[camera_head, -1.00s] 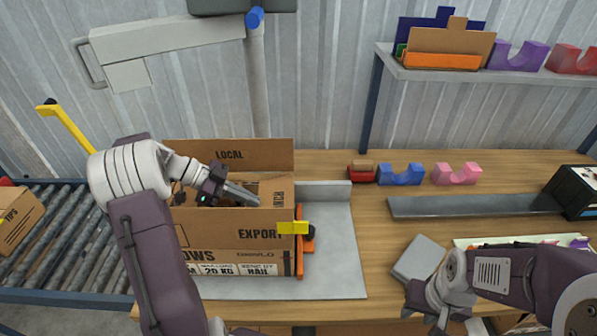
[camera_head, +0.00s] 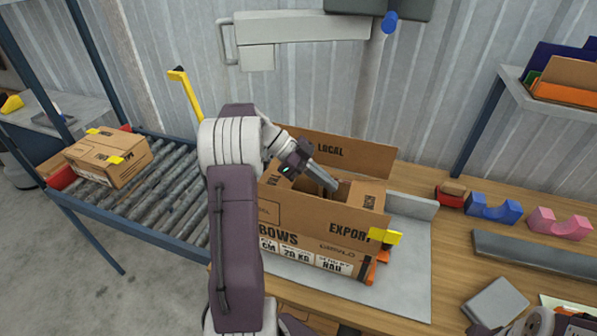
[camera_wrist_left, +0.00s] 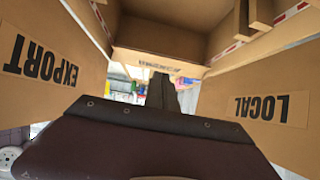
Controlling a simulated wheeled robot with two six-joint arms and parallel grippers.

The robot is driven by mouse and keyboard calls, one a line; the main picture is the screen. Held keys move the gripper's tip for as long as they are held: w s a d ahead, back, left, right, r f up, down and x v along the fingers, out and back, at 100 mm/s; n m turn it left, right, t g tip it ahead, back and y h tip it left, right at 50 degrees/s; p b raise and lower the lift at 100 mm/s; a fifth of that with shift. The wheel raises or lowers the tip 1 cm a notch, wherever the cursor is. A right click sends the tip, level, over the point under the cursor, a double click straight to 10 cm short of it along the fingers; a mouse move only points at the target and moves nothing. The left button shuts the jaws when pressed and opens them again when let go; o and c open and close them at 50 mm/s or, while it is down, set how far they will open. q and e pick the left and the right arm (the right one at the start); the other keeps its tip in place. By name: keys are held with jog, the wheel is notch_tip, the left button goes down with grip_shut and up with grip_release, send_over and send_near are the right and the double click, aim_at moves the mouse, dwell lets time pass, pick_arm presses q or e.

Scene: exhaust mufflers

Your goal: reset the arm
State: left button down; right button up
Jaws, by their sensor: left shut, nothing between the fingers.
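My left gripper (camera_head: 322,176) is shut and empty. Its dark fingers point right over the opening of a cardboard box (camera_head: 315,226); I cannot tell how deep they reach. The box stands on the workbench with its flaps up, LOCAL on the back flap and EXPORT on the front. In the left wrist view the gripper (camera_wrist_left: 162,95) sits between the EXPORT flap (camera_wrist_left: 45,62) and the LOCAL flap (camera_wrist_left: 262,108). Only part of my right arm shows at the bottom right edge of the head view; its fingers cannot be made out.
A roller conveyor (camera_head: 180,200) on the left carries a smaller taped carton (camera_head: 108,157). Red (camera_head: 450,195), blue (camera_head: 494,207) and pink (camera_head: 559,223) cradles stand on the bench at right. A yellow-topped post (camera_head: 186,95) and a grey overhead arm (camera_head: 300,28) rise behind.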

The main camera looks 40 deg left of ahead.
pick_arm(q)
jog(key=s+a+r, duration=0.1)
jog(key=a, duration=0.5)
pick_arm(e)
jog(key=shift+w+d+f, duration=0.15)
jog(key=shift+w+d, duration=0.05)
jog(key=shift+w, duration=0.15)
pick_arm(q)
jog(key=shift+r, duration=0.15)
